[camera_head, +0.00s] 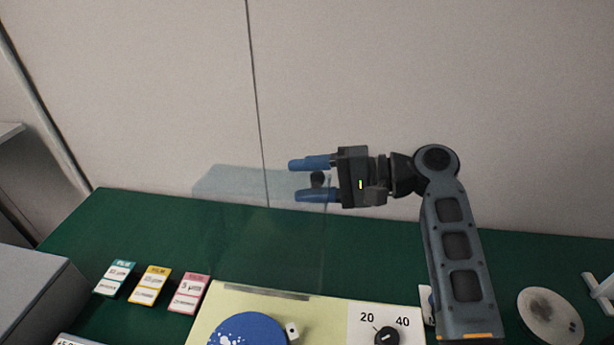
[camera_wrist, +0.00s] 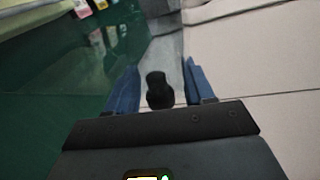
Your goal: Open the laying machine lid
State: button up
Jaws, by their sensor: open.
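The laying machine (camera_head: 330,308) is a pale yellow panel with a blue round plate (camera_head: 245,329) at the bottom of the head view. Its see-through lid (camera_head: 230,184) stands raised above the hinge strip (camera_head: 267,291) at the machine's back edge, leaving the plate uncovered. A black knob (camera_head: 317,180) sits near the lid's right edge; it also shows in the wrist view (camera_wrist: 158,90). My gripper (camera_head: 313,178) is open, its blue fingers on either side of the knob. I cannot tell whether they touch it.
A dial (camera_head: 387,337) marked 20 and 40 is on the machine. Three labelled cards (camera_head: 151,284) lie left of it, beside a grey box (camera_head: 35,300). A round grey disc (camera_head: 550,316) lies right. The wall (camera_head: 350,80) is close behind the green table (camera_head: 130,220).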

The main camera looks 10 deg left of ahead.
jog(key=shift+a, duration=0.15)
jog(key=shift+c, duration=0.5)
grip_shut()
